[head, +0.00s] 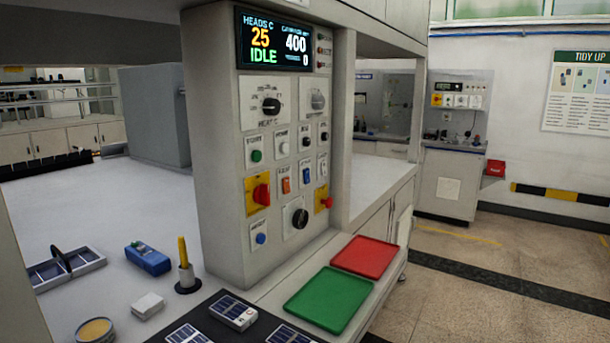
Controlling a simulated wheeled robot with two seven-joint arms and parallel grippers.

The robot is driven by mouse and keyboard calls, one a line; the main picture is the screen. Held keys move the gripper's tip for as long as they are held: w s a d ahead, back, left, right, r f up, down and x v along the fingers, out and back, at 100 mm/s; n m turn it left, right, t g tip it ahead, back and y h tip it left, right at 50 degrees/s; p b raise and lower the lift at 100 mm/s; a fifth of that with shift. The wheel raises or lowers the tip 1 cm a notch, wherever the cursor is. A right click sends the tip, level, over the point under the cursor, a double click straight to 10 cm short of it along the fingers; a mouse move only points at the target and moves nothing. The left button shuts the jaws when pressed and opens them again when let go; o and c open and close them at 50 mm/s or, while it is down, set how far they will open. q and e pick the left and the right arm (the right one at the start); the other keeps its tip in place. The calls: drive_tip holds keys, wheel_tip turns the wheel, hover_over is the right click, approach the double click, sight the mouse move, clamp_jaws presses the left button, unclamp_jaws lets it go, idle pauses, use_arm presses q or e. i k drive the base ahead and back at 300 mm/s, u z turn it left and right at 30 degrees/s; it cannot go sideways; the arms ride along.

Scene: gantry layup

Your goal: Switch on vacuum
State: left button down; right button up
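A grey control panel (231,185) fills the middle of the head view. Its display (279,42) reads 25, IDLE, 400 and 0. Below are a rotary selector (271,105), another grey knob (317,99), a green button (256,155) and small toggle switches (306,141). A lit-looking orange rocker (286,185), a blue rocker (305,176) and a pale switch (322,166) form a row lower down. The small labels are too blurred to tell which one is the vacuum switch. Neither of my grippers is in view.
Red knobs on yellow plates (251,203), a black dial (299,217) and a blue button (260,239) sit lower on the panel. Green (328,300) and red (366,257) trays lie in front. A blue device (147,258) and a yellow tool in a stand (187,281) are left.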

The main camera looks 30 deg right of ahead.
sight(306, 173)
drive_tip(key=k, duration=1.35)
drive_tip(key=z, duration=0.65)
drive_tip(key=i, duration=1.45)
drive_tip(key=u, duration=0.65)
